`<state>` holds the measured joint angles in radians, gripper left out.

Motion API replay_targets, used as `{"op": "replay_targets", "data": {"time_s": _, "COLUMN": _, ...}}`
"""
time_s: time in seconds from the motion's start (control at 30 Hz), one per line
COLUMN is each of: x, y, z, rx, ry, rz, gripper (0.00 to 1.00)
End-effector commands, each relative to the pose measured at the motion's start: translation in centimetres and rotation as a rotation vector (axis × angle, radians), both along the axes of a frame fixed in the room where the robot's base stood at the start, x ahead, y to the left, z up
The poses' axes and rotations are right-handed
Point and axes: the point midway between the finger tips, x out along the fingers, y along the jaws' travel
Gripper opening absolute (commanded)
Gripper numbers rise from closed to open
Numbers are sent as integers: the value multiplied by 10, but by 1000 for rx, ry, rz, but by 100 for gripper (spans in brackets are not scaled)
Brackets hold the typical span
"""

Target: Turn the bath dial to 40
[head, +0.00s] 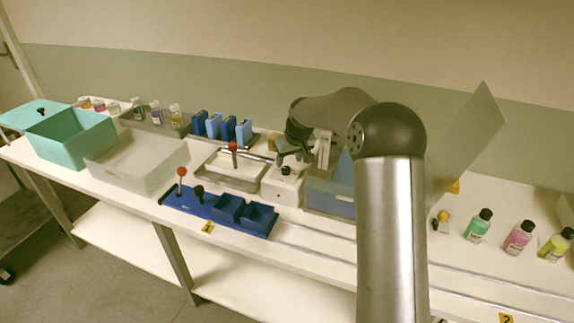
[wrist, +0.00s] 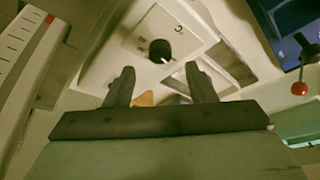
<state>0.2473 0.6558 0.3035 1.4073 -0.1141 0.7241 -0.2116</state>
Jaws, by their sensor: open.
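The dial is a round black knob (wrist: 160,51) with a pale pointer mark, set on the sloping white face of a small box (wrist: 127,58). In the head view the dial (head: 286,171) is a small dark knob on the white box (head: 283,187), just below my gripper (head: 297,154). In the wrist view my gripper (wrist: 157,80) is open and empty, with its two fingers apart on the near side of the dial. The fingers appear clear of the knob. A mark is printed near the dial, but I cannot read its setting.
A white strip with tick marks and a red mark (wrist: 22,50) stands left in the wrist view. A metal-rimmed basin (head: 228,181) with a red-knobbed lever (head: 234,147) sits left of the box. A blue rack (head: 195,203) lies in front; a clear-walled bin (head: 328,200) is right.

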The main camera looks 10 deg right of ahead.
Motion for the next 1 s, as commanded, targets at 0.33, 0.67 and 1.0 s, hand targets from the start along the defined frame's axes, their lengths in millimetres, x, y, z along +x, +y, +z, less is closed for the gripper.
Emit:
{"op": "replay_targets", "data": {"time_s": 0.33, "x": 18, "y": 4, "z": -43, "rx": 0, "ry": 0, "rz": 0, "gripper": 50}}
{"op": "replay_targets", "data": {"time_s": 0.67, "x": 19, "y": 5, "z": -47, "rx": -1, "ry": -1, "rz": 1, "gripper": 50}}
{"op": "replay_targets", "data": {"time_s": 1.0, "x": 19, "y": 5, "z": -47, "rx": 0, "ry": -1, "rz": -1, "gripper": 6}}
